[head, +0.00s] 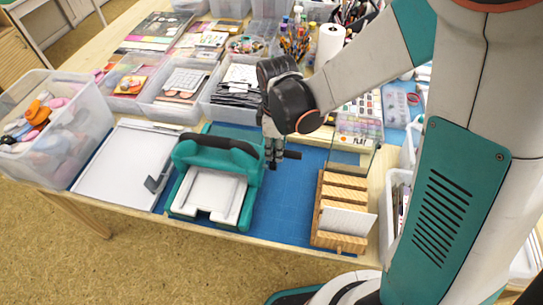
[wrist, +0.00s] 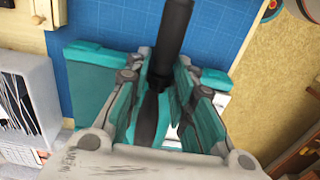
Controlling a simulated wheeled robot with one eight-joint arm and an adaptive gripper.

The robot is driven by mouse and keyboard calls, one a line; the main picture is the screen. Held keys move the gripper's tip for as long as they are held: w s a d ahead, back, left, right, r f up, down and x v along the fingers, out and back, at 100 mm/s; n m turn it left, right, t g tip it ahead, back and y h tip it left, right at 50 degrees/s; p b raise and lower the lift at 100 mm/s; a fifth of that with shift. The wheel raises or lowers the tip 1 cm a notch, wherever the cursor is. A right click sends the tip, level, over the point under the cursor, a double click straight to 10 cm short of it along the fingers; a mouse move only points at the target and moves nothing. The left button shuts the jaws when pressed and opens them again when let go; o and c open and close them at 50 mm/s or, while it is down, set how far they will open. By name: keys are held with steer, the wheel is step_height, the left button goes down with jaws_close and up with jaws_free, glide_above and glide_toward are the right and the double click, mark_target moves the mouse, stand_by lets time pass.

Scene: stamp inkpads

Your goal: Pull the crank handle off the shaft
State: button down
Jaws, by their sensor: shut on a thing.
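A teal machine (head: 250,176) with a dark top grip and a white tray stands on the blue mat; its teal body also shows in the wrist view (wrist: 88,62). My gripper (head: 273,160) points down at the machine's right side. In the wrist view my gripper (wrist: 157,85) has its fingers closed around the black crank handle (wrist: 174,30). A dark end of the handle (head: 292,154) sticks out to the right in the head view. The shaft is hidden by my fingers and the machine, so I cannot tell whether the crank still sits on it.
A wooden block rack (head: 333,197) with a white card stands to the right. A white paper trimmer (head: 122,165) lies to the left. Clear bins (head: 232,112) line the back. The blue mat (head: 290,195) is bare between the machine and the rack.

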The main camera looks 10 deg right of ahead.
steer(key=shift+r+p, duration=1.25)
steer(key=shift+r, duration=0.85)
